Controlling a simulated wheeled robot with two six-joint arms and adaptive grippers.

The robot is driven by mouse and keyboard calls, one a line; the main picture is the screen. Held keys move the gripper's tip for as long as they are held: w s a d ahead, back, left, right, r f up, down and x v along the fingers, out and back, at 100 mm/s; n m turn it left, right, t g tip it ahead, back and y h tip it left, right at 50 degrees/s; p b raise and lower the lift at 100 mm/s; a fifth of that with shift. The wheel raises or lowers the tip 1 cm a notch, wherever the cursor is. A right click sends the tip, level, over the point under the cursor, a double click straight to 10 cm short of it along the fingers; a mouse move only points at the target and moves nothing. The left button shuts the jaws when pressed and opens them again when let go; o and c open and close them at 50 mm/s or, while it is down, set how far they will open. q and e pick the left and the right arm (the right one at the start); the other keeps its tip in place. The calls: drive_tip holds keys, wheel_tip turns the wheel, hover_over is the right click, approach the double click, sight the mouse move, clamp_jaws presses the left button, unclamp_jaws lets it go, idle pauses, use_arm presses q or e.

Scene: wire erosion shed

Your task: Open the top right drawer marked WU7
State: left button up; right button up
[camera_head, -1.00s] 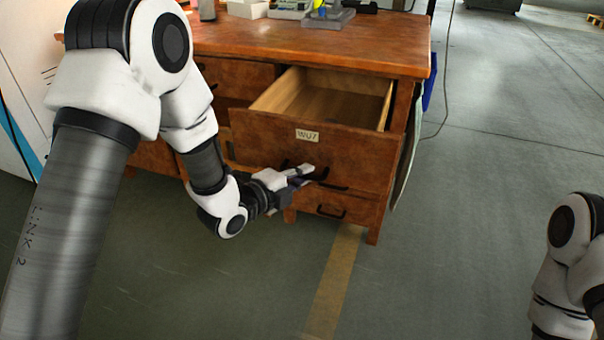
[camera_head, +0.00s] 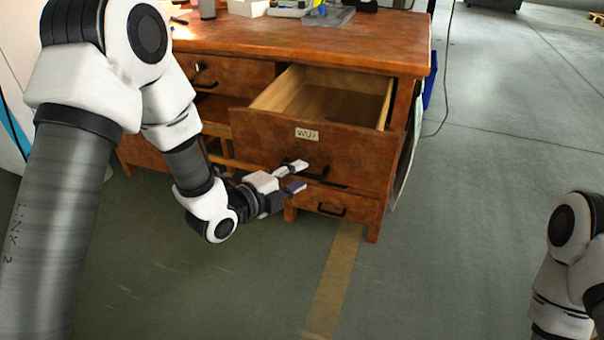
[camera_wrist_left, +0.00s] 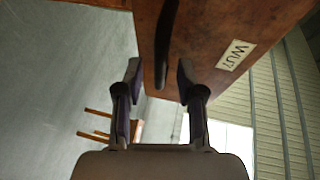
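The wooden drawer marked WU7 (camera_head: 345,150), at the desk's top right, stands pulled well out and looks empty inside. Its white label (camera_head: 307,134) is on the front and also shows in the left wrist view (camera_wrist_left: 236,55). Its dark bar handle (camera_wrist_left: 166,45) is in front of my left gripper in the wrist view. My left gripper (camera_head: 297,176) is open, with its fingers spread apart and nothing held, just in front of the drawer face by the handle. In the wrist view the handle lies across the gap between the fingers (camera_wrist_left: 158,85). My right gripper is out of view.
A closed lower drawer (camera_head: 340,206) sits below WU7. The desk top (camera_head: 300,42) holds boxes and small items at the back. A blue object (camera_head: 430,85) and a cable (camera_head: 445,70) are at the desk's right side. The floor in front is clear.

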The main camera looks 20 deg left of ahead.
use_arm(q)
drive_tip(key=v, duration=0.5)
drive_tip(key=shift+s, duration=0.1)
drive_tip(key=shift+a, duration=0.1)
drive_tip(key=s+f+n+g+y, duration=0.15)
drive_tip(key=s+f, duration=0.25)
drive_tip(key=f, duration=0.4)
drive_tip(key=s+f+n+g, duration=0.1)
drive_tip(key=s+f+g, duration=0.25)
drive_tip(key=f, duration=0.45)
drive_tip(key=s+f+n+g+y, duration=0.1)
drive_tip(key=s+f+n+g, duration=0.1)
drive_tip(key=s+f, duration=0.45)
drive_tip(key=s+a+f+n+g+y, duration=0.2)
drive_tip(key=s+f+n+g, duration=0.25)
drive_tip(key=s+n, duration=0.35)
drive_tip(key=s+a+f+n+g+y, duration=0.25)
drive_tip(key=s+f+n, duration=0.4)
drive_tip(key=n, duration=0.35)
wheel_tip(320, 180, up, 37)
drive_tip(key=p, duration=3.6)
